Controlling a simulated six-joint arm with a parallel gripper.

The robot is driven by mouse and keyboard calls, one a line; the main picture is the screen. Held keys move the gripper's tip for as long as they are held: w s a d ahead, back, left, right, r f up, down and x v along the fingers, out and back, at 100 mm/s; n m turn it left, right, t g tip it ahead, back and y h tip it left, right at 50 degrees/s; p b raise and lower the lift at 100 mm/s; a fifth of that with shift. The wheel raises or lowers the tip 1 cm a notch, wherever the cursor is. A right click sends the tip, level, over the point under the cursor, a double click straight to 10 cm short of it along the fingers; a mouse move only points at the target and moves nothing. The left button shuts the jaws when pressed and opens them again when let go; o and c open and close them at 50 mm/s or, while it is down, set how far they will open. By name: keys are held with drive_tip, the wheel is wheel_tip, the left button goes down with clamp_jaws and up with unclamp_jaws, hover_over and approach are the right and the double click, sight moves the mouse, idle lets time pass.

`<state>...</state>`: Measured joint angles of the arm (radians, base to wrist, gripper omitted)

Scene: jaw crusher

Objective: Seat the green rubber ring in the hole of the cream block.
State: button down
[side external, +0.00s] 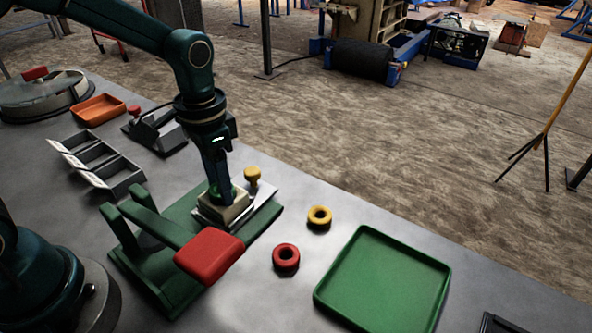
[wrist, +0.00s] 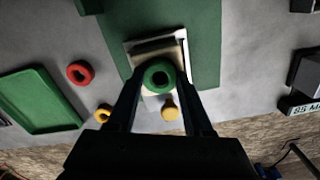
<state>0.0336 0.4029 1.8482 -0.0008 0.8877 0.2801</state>
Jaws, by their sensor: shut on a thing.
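The cream block (side external: 222,208) sits on a pale plate on the green press base, directly under my gripper (side external: 222,192) in the side view. In the wrist view the ring covers most of the block (wrist: 156,57), including its hole. The ring is at or just above the block's top; I cannot tell whether it is inside the hole.
A yellow knob (side external: 252,176) stands beside the block. The press has a red-ended lever (side external: 209,255) close in front. A yellow ring (side external: 319,217), a red ring (side external: 286,257) and a green tray (side external: 384,282) lie to the right. Grey bins (side external: 100,160) are at left.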

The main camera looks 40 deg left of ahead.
drive_tip(key=shift+s+f, duration=0.1)
drive_tip(key=shift+f, duration=0.55)
drive_tip(key=shift+c, duration=1.5)
unclamp_jaws()
wheel_tip(320, 180, up, 12)
drive_tip(key=s+n+t, duration=0.1)
drive_tip(key=s+t, duration=0.1)
drive_tip(key=s, duration=0.1)
drive_tip(key=s+n+t, duration=0.1)
drive_tip(key=s, duration=0.3)
drive_tip(key=s+a+n+t, duration=0.1)
drive_tip(key=s+t, duration=0.1)
drive_tip(key=s, duration=0.2)
drive_tip(key=shift+s+f+n+t, duration=0.25)
drive_tip(key=shift+f+n+t, duration=0.05)
drive_tip(key=shift+f, duration=0.05)
